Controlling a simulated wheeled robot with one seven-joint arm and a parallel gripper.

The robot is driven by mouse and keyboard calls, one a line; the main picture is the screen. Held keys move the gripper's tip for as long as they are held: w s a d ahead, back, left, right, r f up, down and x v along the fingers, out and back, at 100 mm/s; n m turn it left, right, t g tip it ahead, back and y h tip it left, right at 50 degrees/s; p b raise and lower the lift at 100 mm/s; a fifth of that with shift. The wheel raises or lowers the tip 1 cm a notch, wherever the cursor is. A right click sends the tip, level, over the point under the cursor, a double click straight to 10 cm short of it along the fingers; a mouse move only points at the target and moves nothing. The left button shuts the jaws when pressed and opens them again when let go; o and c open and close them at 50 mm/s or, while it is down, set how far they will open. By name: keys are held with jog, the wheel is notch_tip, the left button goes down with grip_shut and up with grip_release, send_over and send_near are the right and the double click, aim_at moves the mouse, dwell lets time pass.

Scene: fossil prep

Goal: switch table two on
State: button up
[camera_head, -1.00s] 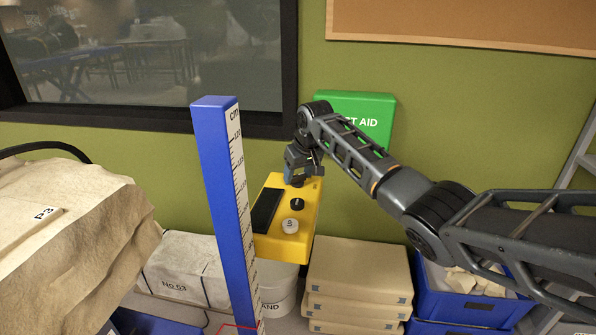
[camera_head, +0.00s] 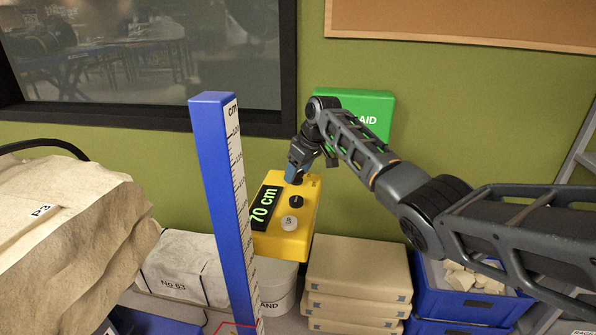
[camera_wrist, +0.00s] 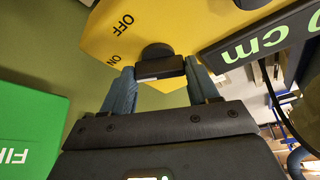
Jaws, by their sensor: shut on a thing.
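The yellow control box (camera_head: 305,215) of the table sits in front of the wall, and its display (camera_head: 264,206) is lit with green "70 cm". In the wrist view the yellow face (camera_wrist: 180,25) carries OFF and ON labels beside a black rotary switch (camera_wrist: 160,67). My gripper (camera_wrist: 162,78) is shut on this switch, with a blue finger on each side of it. In the head view my gripper (camera_head: 294,178) is at the far end of the box and hides the switch. A black knob (camera_head: 296,201) and a white S button (camera_head: 290,223) are nearer.
A blue centimetre post (camera_head: 222,200) stands just left of the box. A green first aid box (camera_head: 375,108) hangs on the wall behind my arm. Pale stacked slabs (camera_head: 358,270), a blue crate (camera_head: 465,305) and a wrapped block P3 (camera_head: 60,235) are around.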

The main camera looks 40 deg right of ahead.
jog(key=o, duration=1.1)
jog(key=shift+c, duration=0.2)
jog(key=shift+r, duration=0.1)
jog(key=v, duration=0.7)
jog(key=shift+r+b, duration=0.3)
jog(key=shift+b, duration=0.15)
jog(key=shift+s, duration=0.15)
